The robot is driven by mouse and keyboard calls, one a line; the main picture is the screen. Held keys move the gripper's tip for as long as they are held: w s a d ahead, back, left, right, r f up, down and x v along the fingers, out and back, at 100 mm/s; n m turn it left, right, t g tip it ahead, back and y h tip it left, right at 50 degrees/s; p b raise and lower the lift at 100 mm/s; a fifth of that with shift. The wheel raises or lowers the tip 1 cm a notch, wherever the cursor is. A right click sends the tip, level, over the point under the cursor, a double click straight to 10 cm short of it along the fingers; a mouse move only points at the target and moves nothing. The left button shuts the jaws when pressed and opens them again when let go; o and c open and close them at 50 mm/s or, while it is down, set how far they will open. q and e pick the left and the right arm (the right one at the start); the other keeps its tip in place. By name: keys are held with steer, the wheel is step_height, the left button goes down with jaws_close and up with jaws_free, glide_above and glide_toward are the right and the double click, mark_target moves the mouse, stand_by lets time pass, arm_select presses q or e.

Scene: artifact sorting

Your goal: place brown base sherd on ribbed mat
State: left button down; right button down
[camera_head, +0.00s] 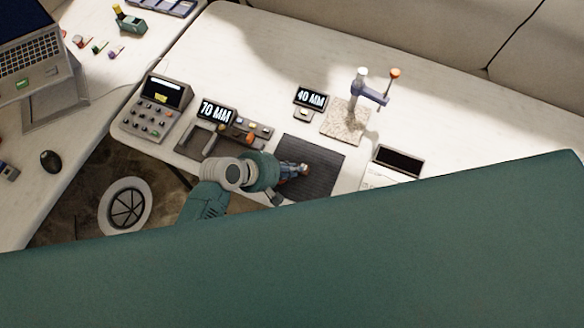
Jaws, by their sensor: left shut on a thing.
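The ribbed mat (325,185) is a dark grey square lying flat near the front edge of the white table. My left gripper (299,170) is over the mat, low or close to its surface, with the arm reaching in from the front left. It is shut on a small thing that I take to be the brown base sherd. The sherd is mostly hidden by the fingers, and I cannot tell whether it touches the mat. My right gripper is out of view.
A 70 MM display (216,113) and a tray with an orange-brown piece (251,138) stand left of the mat. A 40 MM display (311,98), a speckled slab (340,128) with a blue stand (370,92), and a dark-screened device (398,160) are behind and right.

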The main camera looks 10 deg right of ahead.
arm_select(q)
steer(key=c, duration=2.1)
jaws_free()
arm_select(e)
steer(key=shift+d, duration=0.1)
arm_select(q)
steer(key=v, duration=1.2)
steer(key=shift+d, duration=0.1)
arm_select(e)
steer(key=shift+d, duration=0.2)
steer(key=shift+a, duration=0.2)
